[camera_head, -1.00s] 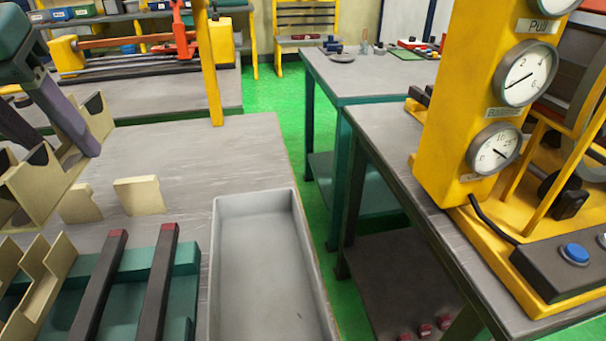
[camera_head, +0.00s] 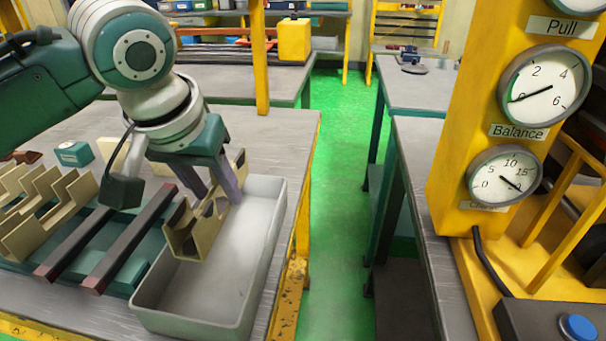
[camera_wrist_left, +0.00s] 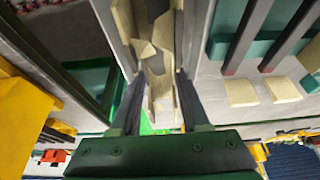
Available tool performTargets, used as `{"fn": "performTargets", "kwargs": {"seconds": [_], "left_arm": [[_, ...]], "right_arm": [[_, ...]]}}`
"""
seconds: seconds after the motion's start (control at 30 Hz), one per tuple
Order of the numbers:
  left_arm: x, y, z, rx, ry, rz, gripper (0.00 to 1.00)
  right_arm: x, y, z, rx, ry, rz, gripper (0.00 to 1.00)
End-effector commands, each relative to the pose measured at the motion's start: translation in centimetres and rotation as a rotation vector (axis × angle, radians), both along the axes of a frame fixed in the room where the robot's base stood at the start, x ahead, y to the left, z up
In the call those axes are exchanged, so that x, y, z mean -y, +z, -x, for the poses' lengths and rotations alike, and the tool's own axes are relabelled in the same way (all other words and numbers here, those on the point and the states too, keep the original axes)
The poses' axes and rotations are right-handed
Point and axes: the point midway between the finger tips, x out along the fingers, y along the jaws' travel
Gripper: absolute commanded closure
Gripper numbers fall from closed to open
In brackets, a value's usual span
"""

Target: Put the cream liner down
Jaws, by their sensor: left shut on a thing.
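My left gripper (camera_head: 212,190) comes down from above and is shut on a cream liner (camera_head: 183,240). The liner is a folded, box-like piece with dark openings. It is over the grey tray (camera_head: 190,322), toward the tray's far half and left wall. I cannot tell whether it touches the tray floor. In the left wrist view the liner (camera_wrist_left: 158,60) lies between the two fingers (camera_wrist_left: 158,108), with the tray's pale walls around it. My right gripper is not in view.
Several other cream liners (camera_head: 50,215) stand at the left. Two dark bars with red ends (camera_head: 125,240) lie on a teal base beside the tray. A yellow gauge column (camera_head: 465,130) stands at the right. The tray's near part is empty.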

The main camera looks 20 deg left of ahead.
Motion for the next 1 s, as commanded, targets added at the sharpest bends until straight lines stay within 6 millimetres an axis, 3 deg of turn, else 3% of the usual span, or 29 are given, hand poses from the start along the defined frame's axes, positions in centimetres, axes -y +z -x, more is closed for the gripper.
{"fn": "performTargets", "kwargs": {"seconds": [0.03,0.1,0.33,0.53,0.97,1.0], "left_arm": [[0.0,-1.7,0.1,-0.004,0.001,-0.001,0.85],[0.0,-3.0,0.1,-0.002,0.001,0.0,0.85],[0.0,-5.2,0.0,0.0,0.0,-0.001,0.85],[0.0,-8.3,0.0,-0.001,0.0,-0.001,0.85],[0.0,-9.0,0.0,0.001,0.0,0.0,0.85],[0.0,-9.1,0.0,0.001,0.0,0.0,0.53]], "right_arm": [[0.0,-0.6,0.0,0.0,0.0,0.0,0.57],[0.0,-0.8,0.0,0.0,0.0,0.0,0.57],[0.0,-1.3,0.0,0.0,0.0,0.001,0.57],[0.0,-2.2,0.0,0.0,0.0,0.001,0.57],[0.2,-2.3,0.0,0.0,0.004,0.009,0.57],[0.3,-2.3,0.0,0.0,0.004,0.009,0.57]]}}
